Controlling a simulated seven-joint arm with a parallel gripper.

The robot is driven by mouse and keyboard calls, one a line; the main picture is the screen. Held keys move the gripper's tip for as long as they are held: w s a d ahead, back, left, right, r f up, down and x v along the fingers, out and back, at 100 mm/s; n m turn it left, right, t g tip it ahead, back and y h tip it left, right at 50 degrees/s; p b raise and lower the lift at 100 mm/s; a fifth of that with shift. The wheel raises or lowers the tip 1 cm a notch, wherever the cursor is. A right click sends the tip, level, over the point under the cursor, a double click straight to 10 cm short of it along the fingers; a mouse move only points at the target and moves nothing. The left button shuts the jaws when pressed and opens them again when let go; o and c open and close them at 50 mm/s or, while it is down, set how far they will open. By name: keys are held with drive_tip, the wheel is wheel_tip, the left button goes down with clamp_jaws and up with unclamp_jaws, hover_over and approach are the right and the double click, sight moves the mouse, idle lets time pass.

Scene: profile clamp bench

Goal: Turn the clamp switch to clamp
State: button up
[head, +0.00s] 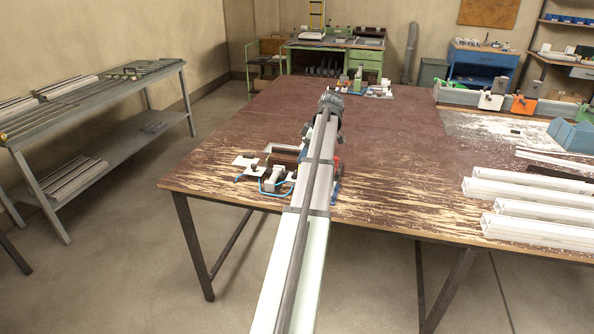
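A clamp fixture (272,173) with grey metal parts, a dark reddish-brown block and a blue hose sits near the table's front left edge. My arm crosses the picture from the bottom centre and covers the fixture's right side. Small red and blue parts show just right of the arm. I cannot pick out the clamp switch or its setting at this size. My gripper is not visible; my own arm hides its far end.
The worn brown worktable (400,160) has a bare middle. White profiles (540,232) lie at its front right. A small green and grey device (358,82) stands at the back. A blue angled part (571,135) is at the right. A grey rack (110,135) stands left, apart from the table.

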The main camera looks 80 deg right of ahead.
sight(295, 173)
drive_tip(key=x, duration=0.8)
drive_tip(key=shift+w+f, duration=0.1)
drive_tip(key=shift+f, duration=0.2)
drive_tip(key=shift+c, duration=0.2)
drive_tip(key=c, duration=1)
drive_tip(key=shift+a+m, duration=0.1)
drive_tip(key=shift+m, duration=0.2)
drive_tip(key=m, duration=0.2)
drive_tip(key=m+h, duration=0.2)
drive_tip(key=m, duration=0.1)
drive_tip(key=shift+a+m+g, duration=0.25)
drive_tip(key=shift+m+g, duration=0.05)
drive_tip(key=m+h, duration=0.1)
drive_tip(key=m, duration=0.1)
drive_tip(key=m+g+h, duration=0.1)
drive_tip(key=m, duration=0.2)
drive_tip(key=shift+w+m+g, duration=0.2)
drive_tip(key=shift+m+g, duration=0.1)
